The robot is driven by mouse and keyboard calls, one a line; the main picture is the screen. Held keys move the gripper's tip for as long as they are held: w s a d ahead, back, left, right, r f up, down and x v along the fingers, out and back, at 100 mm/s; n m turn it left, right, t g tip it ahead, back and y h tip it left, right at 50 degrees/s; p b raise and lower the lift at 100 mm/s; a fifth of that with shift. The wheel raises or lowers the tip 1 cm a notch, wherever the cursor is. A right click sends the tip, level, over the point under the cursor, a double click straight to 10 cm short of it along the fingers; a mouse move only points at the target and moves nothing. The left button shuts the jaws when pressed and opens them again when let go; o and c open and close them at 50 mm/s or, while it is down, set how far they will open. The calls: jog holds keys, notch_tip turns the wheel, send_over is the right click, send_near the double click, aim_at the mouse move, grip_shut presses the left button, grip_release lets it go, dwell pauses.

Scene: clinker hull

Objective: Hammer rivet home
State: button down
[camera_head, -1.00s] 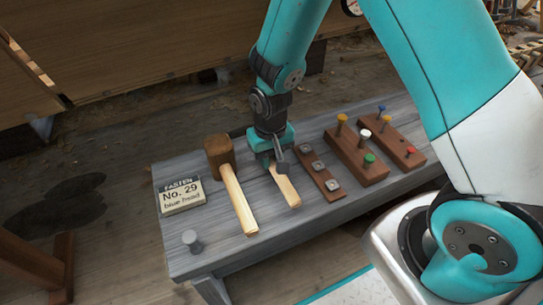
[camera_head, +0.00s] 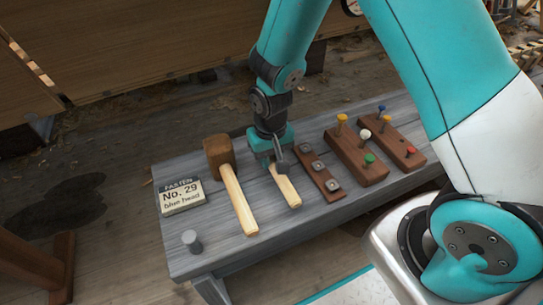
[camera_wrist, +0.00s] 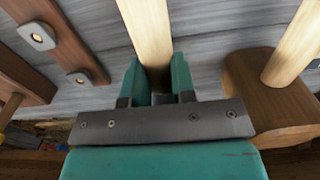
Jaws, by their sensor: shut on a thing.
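My gripper (camera_head: 271,160) is shut on the pale wooden handle (camera_head: 286,189) of a tool, low over the grey bench. In the wrist view the handle (camera_wrist: 148,35) runs between my teal fingers (camera_wrist: 158,85). A grey metal piece shows beside my fingers; I cannot tell whether it is the tool's head. A blue-headed rivet (camera_head: 382,110) stands upright in the right brown block (camera_head: 395,138), with a red-headed one (camera_head: 410,151). The other block (camera_head: 350,160) holds yellow (camera_head: 342,118), white (camera_head: 364,133) and green (camera_head: 369,158) ones. A card (camera_head: 181,196) reads "FASTEN No. 29 blue head".
A mallet with a brown head (camera_head: 219,151) and pale handle (camera_head: 240,205) lies left of my gripper. A brown strip (camera_head: 316,170) with square metal washers lies close on the right. A grey cylinder (camera_head: 192,241) stands at the front left corner of the bench (camera_head: 225,255).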

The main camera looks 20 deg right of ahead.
jog(key=shift+r, duration=0.2)
jog(key=shift+r+p, duration=0.35)
jog(key=shift+p, duration=0.25)
jog(key=shift+r, duration=0.2)
notch_tip(320, 180, up, 8)
jog(key=p, duration=0.8)
jog(key=shift+f, duration=0.15)
jog(key=c, duration=1.5)
grip_release()
grip_shut()
